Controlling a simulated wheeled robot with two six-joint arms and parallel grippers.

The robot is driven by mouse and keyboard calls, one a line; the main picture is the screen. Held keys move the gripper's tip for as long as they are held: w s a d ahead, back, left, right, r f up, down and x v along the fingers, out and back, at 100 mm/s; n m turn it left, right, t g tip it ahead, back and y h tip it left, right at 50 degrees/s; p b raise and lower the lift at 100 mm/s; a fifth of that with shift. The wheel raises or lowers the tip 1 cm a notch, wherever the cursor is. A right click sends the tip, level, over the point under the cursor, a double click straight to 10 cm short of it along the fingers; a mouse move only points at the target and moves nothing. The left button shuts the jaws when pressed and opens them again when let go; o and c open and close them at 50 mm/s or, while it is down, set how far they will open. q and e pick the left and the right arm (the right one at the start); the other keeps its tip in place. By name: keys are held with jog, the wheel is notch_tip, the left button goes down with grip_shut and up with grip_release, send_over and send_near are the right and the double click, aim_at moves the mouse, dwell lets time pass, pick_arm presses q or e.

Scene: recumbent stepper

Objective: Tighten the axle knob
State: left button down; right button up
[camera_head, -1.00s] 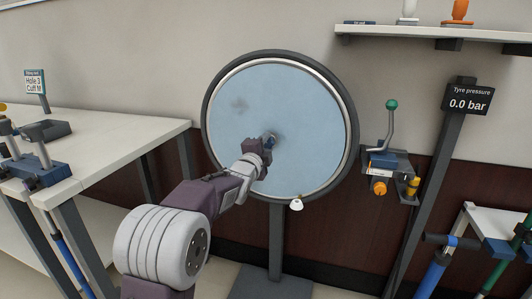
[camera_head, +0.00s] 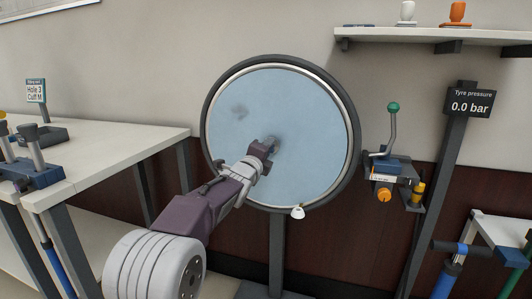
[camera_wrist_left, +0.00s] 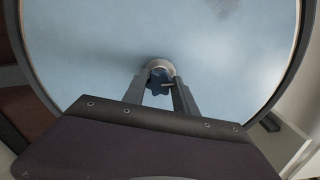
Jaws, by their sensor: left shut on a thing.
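The blue axle knob (camera_wrist_left: 158,82) sits at the centre of the wheel, in front of a pale round hub, in the left wrist view. My left gripper (camera_wrist_left: 160,88) has its two fingers on either side of the knob and is shut on it. In the head view my left gripper (camera_head: 268,148) reaches the wheel's centre and hides the knob. The wheel (camera_head: 285,105) has a pale blue disc, a light rim and a dark tyre, and stands upright on a post. My right gripper is not in view.
A white table (camera_head: 110,155) with clamp-like fixtures stands at the left. Right of the wheel is a bracket with a green-topped lever (camera_head: 393,107) and an orange knob (camera_head: 384,195). A tyre pressure display (camera_head: 470,101) reads 0.0 bar. A shelf (camera_head: 440,36) holds cups.

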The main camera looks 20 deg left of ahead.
pick_arm(q)
jog(key=shift+f, duration=0.1)
jog(key=c, duration=1)
grip_release()
jog(key=shift+o, duration=0.2)
jog(key=s, duration=0.9)
jog(key=shift+a+p, duration=0.15)
jog(key=shift+p, duration=0.15)
